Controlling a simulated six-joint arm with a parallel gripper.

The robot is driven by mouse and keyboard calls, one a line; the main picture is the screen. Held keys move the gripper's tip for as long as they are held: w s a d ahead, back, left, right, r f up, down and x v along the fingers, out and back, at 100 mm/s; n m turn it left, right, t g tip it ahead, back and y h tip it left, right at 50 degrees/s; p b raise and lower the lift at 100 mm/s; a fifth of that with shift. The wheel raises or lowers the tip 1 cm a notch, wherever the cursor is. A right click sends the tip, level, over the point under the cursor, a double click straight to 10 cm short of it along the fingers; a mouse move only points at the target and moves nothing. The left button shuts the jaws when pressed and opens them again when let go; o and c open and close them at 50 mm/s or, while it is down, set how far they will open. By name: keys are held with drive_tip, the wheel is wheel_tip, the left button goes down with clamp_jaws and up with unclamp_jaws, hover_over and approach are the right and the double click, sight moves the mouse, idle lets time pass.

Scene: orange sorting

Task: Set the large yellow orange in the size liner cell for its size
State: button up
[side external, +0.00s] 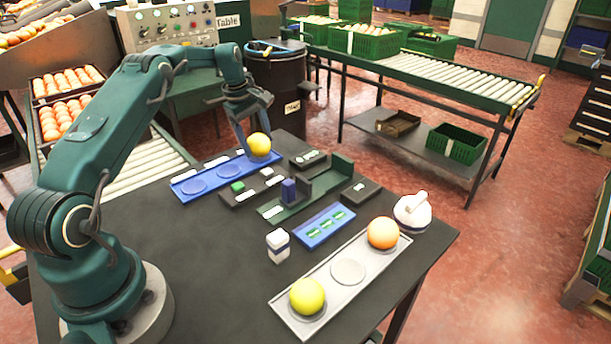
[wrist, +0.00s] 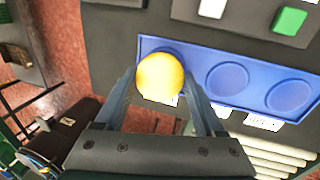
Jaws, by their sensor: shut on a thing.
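My gripper (side external: 247,132) is shut on a yellow orange (side external: 258,145), with one finger on each side of it in the wrist view (wrist: 160,76). The held orange is at the right end cell of the blue size liner (side external: 199,187) in the side view, which is the left end cell of the liner in the wrist view (wrist: 206,57). Whether it touches the cell floor I cannot tell. The liner's other two round cells are empty. Another yellow orange (side external: 307,296) sits at the near end of the pale grey tray (side external: 283,304).
An orange-coloured fruit (side external: 383,233) sits in the grey tray's far cell; its middle cell is empty. A white rounded device (side external: 412,212), a small white-and-blue box (side external: 278,245), a blue card tray (side external: 325,226) and a green stand (side external: 315,190) share the dark table (side external: 190,265).

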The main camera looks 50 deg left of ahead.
drive_tip(key=shift+f, duration=0.45)
idle(0.3)
drive_tip(key=o, duration=1.4)
drive_tip(key=s+d+r+m+t, duration=0.1)
drive_tip(key=s+d+r+m, duration=0.2)
drive_tip(key=d+r+m, duration=0.35)
drive_tip(key=s+d+r+m, duration=0.3)
drive_tip(key=s+d+r, duration=0.1)
drive_tip(key=d+r, duration=0.55)
drive_tip(key=s+d+m, duration=0.3)
drive_tip(key=s, duration=0.2)
drive_tip(key=s+d+f+m+t, duration=0.1)
drive_tip(key=s+d+m, duration=0.2)
drive_tip(key=s, duration=0.3)
drive_tip(key=s+d+f+m+t, duration=0.1)
drive_tip(key=s+d+m, duration=0.2)
drive_tip(key=s, duration=0.3)
drive_tip(key=shift+d+f, duration=0.1)
drive_tip(key=shift+d, duration=0.2)
